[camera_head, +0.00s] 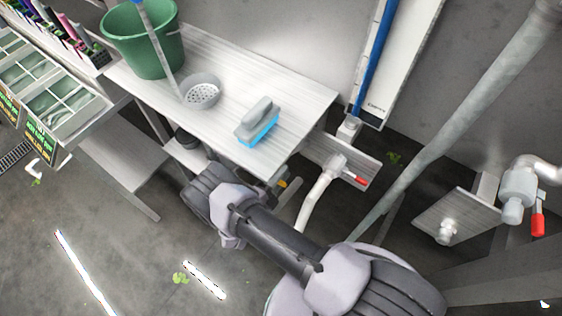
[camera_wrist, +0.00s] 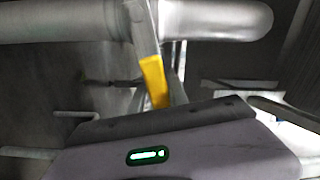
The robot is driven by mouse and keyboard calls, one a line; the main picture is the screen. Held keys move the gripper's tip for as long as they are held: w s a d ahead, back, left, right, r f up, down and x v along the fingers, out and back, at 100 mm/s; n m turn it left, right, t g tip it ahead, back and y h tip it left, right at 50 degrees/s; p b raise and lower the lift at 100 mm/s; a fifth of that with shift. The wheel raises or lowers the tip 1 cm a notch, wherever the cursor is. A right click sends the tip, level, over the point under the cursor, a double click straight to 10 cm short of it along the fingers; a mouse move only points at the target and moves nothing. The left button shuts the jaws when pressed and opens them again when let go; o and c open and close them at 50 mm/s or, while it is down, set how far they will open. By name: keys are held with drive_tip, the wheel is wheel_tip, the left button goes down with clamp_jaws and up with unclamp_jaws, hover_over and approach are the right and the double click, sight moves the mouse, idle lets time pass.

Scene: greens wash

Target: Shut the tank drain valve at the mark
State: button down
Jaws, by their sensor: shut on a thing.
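The drain valve's lever (camera_wrist: 155,78) shows in the wrist view as a grey metal arm with a yellow grip, slightly tilted below a thick grey pipe (camera_wrist: 215,20). My gripper (camera_wrist: 158,105) is shut on the lever's yellow end; its fingertips are mostly hidden behind the hand housing. In the head view a small bit of yellow (camera_head: 283,184) shows beside my wrist, below the table edge. My arm hides most of the valve there. I cannot make out the mark in either view.
A metal table (camera_head: 225,60) above holds a green bucket (camera_head: 150,45), a strainer (camera_head: 201,95) and a brush (camera_head: 258,125). Red-handled taps stand to the right, one near a white pipe (camera_head: 318,195) and one at the far right (camera_head: 538,222). A slanting grey pipe (camera_head: 450,120) runs nearby.

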wheel_tip(320, 180, down, 2)
drive_tip(key=m+b, duration=0.2)
drive_tip(key=m, duration=0.1)
drive_tip(key=c, duration=1.3)
unclamp_jaws()
drive_tip(key=shift+w+d+f, duration=0.1)
drive_tip(key=p+v, duration=0.1)
drive_tip(key=v, duration=1.6)
drive_tip(key=shift+p, duration=0.3)
